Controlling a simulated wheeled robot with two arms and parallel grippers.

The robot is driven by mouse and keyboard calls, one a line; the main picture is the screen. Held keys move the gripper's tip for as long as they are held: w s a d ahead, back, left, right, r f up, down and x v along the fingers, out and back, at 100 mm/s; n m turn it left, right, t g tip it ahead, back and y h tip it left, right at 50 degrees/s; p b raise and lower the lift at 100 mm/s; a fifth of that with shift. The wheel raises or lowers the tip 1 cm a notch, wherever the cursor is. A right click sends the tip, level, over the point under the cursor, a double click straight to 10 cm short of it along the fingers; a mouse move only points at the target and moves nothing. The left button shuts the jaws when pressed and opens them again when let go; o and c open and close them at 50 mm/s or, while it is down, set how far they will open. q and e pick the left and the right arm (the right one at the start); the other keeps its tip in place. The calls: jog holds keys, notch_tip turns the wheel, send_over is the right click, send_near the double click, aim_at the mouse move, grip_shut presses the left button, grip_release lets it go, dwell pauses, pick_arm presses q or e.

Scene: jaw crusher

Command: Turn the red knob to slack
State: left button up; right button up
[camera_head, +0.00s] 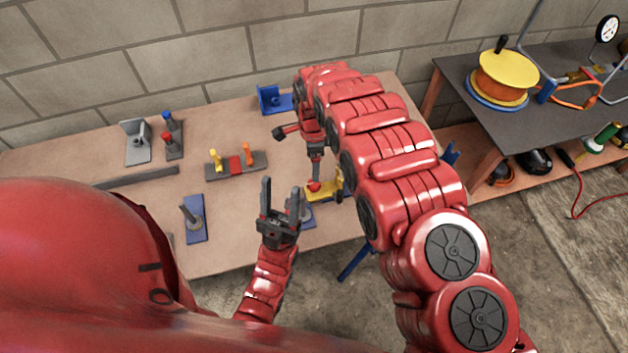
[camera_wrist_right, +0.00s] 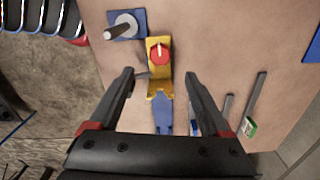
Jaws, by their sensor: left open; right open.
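The red knob (camera_head: 314,186) sits on a yellow bracket (camera_head: 324,194) near the table's front edge. In the right wrist view the knob (camera_wrist_right: 159,55) shows from above, with a pale pointer mark toward the picture's top. The yellow bracket (camera_wrist_right: 159,85) joins a blue part (camera_wrist_right: 163,117). My right gripper (camera_wrist_right: 160,77) is open, its fingers on either side of the bracket in the picture; the knob appears beyond the fingertips, apart from them. In the head view my right arm partly hides the bracket. My left gripper (camera_head: 281,187) is open and empty, left of the knob.
A blue plate with a grey pin (camera_wrist_right: 125,24) stands close beside the bracket. Another blue plate with a pin (camera_head: 194,220) and a grey bar with yellow, red and orange parts (camera_head: 236,164) lie left. A dark side table (camera_head: 560,120) holds a yellow-orange reel (camera_head: 503,78).

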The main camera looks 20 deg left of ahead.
aim_at(314, 187)
notch_tip(314, 187, down, 5)
jog(key=shift+f+p, duration=0.1)
jog(key=shift+p, duration=0.4)
notch_tip(314, 187, down, 3)
jog(key=shift+f+b, duration=0.1)
jog(key=shift+b, duration=0.75)
jog(key=shift+f+b, duration=0.35)
jog(key=shift+f, duration=0.1)
jog(key=shift+r, duration=0.1)
grip_shut()
